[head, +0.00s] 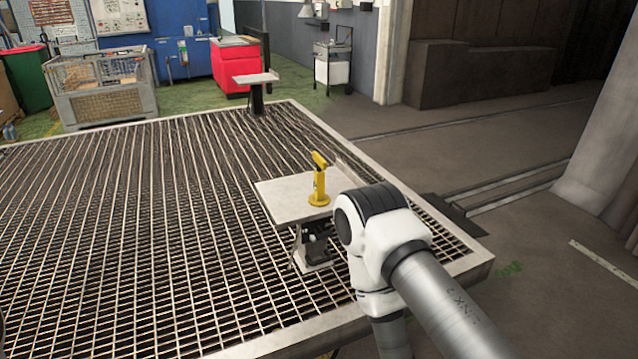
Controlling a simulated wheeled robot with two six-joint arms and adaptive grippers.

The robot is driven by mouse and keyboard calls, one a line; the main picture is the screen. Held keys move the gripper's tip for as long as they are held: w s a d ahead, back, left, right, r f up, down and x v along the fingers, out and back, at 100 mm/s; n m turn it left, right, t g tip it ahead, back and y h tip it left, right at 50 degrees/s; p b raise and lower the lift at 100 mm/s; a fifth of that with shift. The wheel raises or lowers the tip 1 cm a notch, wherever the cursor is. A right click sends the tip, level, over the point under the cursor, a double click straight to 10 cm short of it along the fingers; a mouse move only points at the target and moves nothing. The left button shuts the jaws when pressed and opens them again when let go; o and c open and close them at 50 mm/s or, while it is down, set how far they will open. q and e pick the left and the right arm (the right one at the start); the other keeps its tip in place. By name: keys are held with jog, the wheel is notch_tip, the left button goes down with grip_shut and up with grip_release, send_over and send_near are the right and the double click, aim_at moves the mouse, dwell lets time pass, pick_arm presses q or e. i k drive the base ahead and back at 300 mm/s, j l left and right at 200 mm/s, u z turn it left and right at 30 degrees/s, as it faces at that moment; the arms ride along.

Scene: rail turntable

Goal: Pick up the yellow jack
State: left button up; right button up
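The yellow jack (319,184) stands upright on a small light-grey table (283,198) in the head view. It has a round base and a short angled arm at its top. My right arm comes in from the lower right and its white joint covers the right part of the small table. My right gripper is not visible. My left gripper is not in the picture either. Nothing is seen touching the jack.
The small table stands on a large metal grating (150,230) with a raised frame. Farther back are a second small stand (256,79), a red cabinet (233,62), a wire-mesh crate (104,92) and a white trolley (332,66). The grating left of the small table is clear.

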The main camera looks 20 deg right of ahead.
aim_at(318, 198)
jog(key=i+l, duration=0.1)
jog(key=l, duration=0.25)
jog(key=i+l+z, duration=0.1)
jog(key=l, duration=0.2)
jog(key=i+l, duration=0.15)
jog(key=l, duration=0.2)
jog(key=i+l, duration=0.15)
jog(key=l, duration=0.15)
jog(key=k+z, duration=0.05)
